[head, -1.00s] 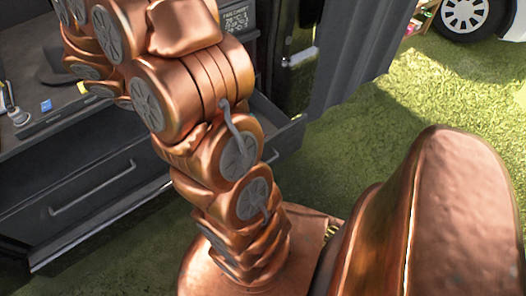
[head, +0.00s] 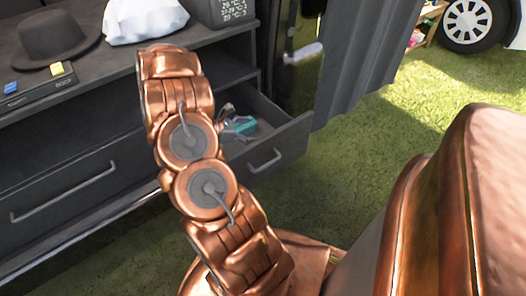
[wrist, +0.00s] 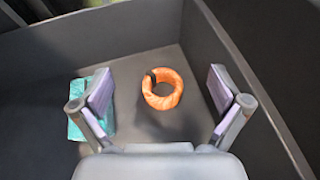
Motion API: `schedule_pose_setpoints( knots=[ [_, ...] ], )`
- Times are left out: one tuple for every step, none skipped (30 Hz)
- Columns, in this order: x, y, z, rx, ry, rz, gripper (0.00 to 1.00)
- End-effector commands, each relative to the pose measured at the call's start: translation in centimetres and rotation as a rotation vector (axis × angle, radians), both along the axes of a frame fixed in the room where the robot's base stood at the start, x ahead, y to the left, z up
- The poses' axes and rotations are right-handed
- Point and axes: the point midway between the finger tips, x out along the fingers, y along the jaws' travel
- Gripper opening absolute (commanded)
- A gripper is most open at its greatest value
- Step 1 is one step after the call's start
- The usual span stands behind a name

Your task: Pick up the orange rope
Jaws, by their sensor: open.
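The orange rope (wrist: 163,89) is a small coiled ring lying on the floor of an open grey drawer (head: 285,135). In the wrist view it sits between and beyond the two fingers of my gripper (wrist: 162,98), which is open and empty. The fingers are spread to either side of the rope, and no contact shows. In the head view my arm hides the rope, and the gripper is mostly hidden too.
A teal item (wrist: 88,110) lies in the drawer left of the rope, partly behind the left finger. The drawer walls (wrist: 245,60) surround both. Above, the counter holds a dark hat (head: 48,38), a white bag (head: 143,20) and a grey box. Grass lies to the right.

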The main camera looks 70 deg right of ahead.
Motion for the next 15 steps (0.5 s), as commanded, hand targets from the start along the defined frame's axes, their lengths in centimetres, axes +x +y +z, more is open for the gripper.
schedule_pose_setpoints(
  knots=[
    [0.0,0.0,-0.9,0.001,0.003,0.001,0.99],
    [0.0,0.0,-1.3,0.002,0.004,0.001,0.99],
    [-0.1,0.0,-2.0,0.003,0.003,0.000,0.99],
    [-0.1,0.1,-2.6,0.004,0.004,0.000,0.99],
    [-0.1,0.1,-3.1,0.003,0.005,0.000,0.99],
    [-0.1,0.1,-3.9,0.004,0.004,0.000,0.99],
    [-0.1,0.1,-4.4,0.004,0.004,0.000,0.99],
    [-0.1,0.1,-4.9,0.004,0.004,0.000,0.99],
    [-0.1,0.1,-5.6,0.004,0.004,0.000,0.99],
    [-0.1,0.1,-6.1,0.004,0.004,0.000,0.99],
    [-0.1,0.1,-6.7,0.004,0.002,0.000,0.99],
    [0.0,0.1,-7.3,0.004,0.002,0.001,0.99],
    [0.0,0.1,-7.8,0.004,0.004,0.001,0.99],
    [-0.1,0.1,-8.3,0.004,0.004,0.001,0.99],
    [-0.6,-0.3,-8.3,0.004,0.003,-0.003,0.99]
  ],
)
